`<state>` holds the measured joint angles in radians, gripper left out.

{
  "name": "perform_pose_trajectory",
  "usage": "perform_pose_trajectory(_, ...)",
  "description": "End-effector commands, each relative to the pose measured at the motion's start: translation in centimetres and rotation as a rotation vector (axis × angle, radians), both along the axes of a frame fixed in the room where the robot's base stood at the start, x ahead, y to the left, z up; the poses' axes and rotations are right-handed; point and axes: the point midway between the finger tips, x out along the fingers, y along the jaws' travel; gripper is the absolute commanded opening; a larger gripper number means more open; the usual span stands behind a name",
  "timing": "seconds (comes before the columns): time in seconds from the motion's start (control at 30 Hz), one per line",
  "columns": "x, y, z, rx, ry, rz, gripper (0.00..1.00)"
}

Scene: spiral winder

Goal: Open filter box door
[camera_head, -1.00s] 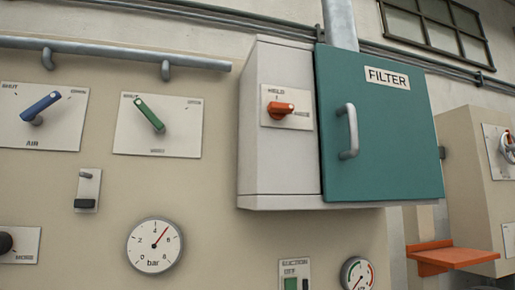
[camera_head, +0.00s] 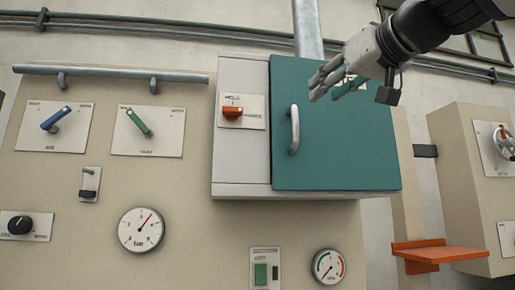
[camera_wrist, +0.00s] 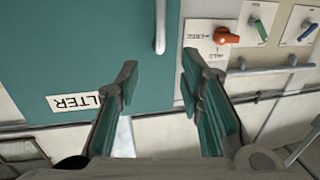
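The teal filter box door (camera_head: 335,155) is shut on the pale filter box (camera_head: 243,165). Its light, upright bar handle (camera_head: 295,130) is near the door's left edge. My gripper (camera_head: 322,86) is in front of the door's upper part, above and right of the handle, and covers most of the FILTER label. In the wrist view, upside down, the handle (camera_wrist: 160,25) shows beyond the gap between the fingers of my gripper (camera_wrist: 158,78). The fingers are apart with nothing between them, and do not touch the handle.
An orange knob (camera_head: 232,112) sits on the box left of the door. Blue (camera_head: 56,119) and green (camera_head: 138,122) levers are further left under a grey rail (camera_head: 115,70). A gauge (camera_head: 141,229) is below. An orange shelf (camera_head: 440,252) juts out at lower right.

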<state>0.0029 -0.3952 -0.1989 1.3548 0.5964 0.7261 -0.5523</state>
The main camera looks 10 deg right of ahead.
Motion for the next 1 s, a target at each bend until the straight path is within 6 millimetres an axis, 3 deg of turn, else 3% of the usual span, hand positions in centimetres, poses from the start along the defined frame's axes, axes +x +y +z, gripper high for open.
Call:
perform_pose_trajectory(0.17,1.9,0.4,0.0,0.000,0.003,0.001,0.35)
perform_pose_trajectory(0.7,11.4,2.3,0.0,0.000,0.003,0.000,0.35)
perform_pose_trajectory(1.0,13.3,2.7,0.0,0.000,0.001,0.000,0.35)
